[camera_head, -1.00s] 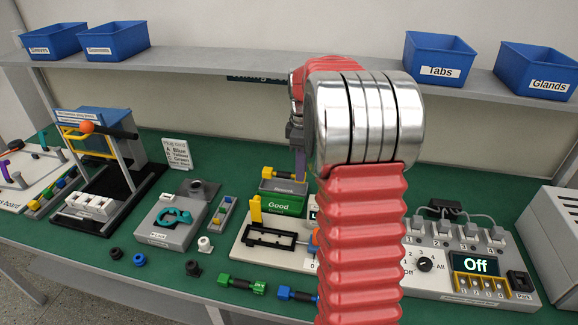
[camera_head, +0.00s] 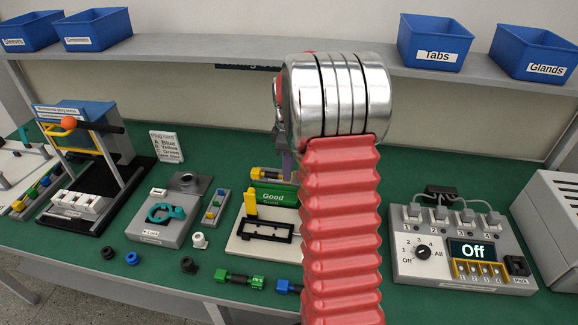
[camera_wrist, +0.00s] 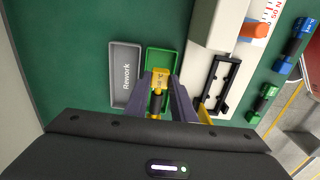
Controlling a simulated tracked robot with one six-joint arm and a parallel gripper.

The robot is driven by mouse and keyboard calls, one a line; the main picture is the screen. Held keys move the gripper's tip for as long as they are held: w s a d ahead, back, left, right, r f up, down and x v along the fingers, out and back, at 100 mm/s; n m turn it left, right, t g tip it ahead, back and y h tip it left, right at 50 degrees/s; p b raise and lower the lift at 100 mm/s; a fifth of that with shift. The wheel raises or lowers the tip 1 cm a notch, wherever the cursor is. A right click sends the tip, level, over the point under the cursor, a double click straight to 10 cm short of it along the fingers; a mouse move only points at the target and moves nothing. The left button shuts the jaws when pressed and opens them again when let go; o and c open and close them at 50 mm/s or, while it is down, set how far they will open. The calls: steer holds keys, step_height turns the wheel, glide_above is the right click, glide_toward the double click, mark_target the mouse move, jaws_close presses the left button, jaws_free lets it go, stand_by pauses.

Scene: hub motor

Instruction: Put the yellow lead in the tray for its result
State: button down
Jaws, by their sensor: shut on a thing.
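The yellow lead (camera_wrist: 158,82) is between my gripper's fingers (camera_wrist: 158,97) in the wrist view, with its dark cable running back toward the palm. In the head view the yellow lead (camera_head: 265,174) shows just above the green tray (camera_head: 272,197) labelled "Good". In the wrist view the green tray (camera_wrist: 151,62) lies beyond and below the lead, and the grey "Rework" tray (camera_wrist: 125,75) is beside it on the left. My gripper is shut on the lead. My red arm hides much of the gripper in the head view. Whether the lead touches the tray, I cannot tell.
A white board with a black frame (camera_head: 266,231) stands right in front of the green tray. Green-ended (camera_head: 241,281) and blue-ended (camera_wrist: 289,50) leads lie near the front. A tester reading "Off" (camera_head: 472,252) is at the right. A shelf (camera_head: 240,46) spans the back.

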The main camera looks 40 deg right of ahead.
steer(key=shift+f, duration=2.55)
steer(key=shift+f, duration=1.65)
steer(key=c, duration=1.5)
jaws_free()
steer(key=shift+o, duration=0.3)
steer(key=shift+d+r, duration=0.1)
steer(key=shift+r, duration=0.3)
step_height(320, 180, up, 13)
steer(key=shift+s+f, duration=0.1)
